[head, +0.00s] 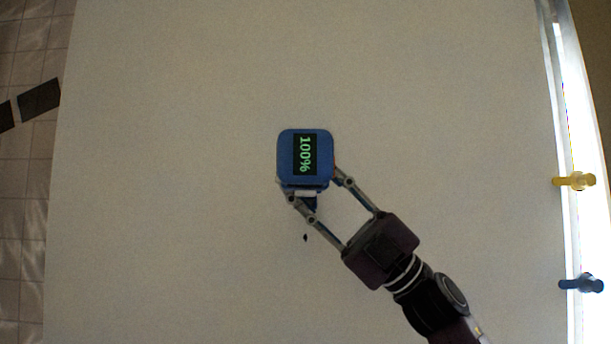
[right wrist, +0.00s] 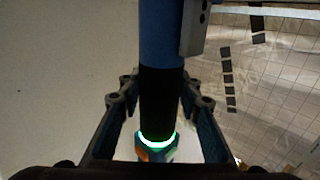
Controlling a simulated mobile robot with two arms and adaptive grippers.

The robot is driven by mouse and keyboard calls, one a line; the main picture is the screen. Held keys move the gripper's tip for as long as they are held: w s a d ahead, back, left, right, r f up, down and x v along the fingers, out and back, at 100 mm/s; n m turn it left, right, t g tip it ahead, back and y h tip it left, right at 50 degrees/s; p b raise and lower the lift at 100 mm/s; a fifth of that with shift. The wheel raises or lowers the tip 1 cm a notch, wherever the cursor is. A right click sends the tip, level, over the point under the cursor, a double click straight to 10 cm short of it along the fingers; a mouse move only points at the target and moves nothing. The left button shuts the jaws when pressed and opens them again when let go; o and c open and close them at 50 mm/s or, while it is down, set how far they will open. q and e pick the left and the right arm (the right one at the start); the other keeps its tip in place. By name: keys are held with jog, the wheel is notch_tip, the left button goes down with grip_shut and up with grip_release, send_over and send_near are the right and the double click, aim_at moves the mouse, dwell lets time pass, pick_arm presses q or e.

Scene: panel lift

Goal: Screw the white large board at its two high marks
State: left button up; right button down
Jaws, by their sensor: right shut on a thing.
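The white large board (head: 180,170) fills most of the head view; its pale face also shows at the left of the right wrist view (right wrist: 60,70). A small dark mark (head: 305,238) is on the board, just below the tool. My right gripper (head: 310,186) is shut on a powered screwdriver, whose blue end (head: 288,150) has a display reading 100%. In the right wrist view the fingers (right wrist: 160,92) close around the screwdriver's black grip (right wrist: 160,95), with a lit green ring below. The screwdriver's tip is hidden. My left gripper is not in view.
A yellow peg-like thing (head: 575,181) and a dark blue one (head: 582,284) stand at the board's right edge, beside a bright strip (head: 578,100). Tiled floor (head: 22,215) with dark patches (head: 40,97) lies left of the board.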

jog(key=shift+w+d, duration=0.15)
jog(key=shift+s+f+b, duration=0.1)
jog(key=shift+s+b, duration=0.4)
jog(key=shift+s, duration=0.25)
jog(key=shift+s+b, duration=0.35)
jog(key=shift+s, duration=1)
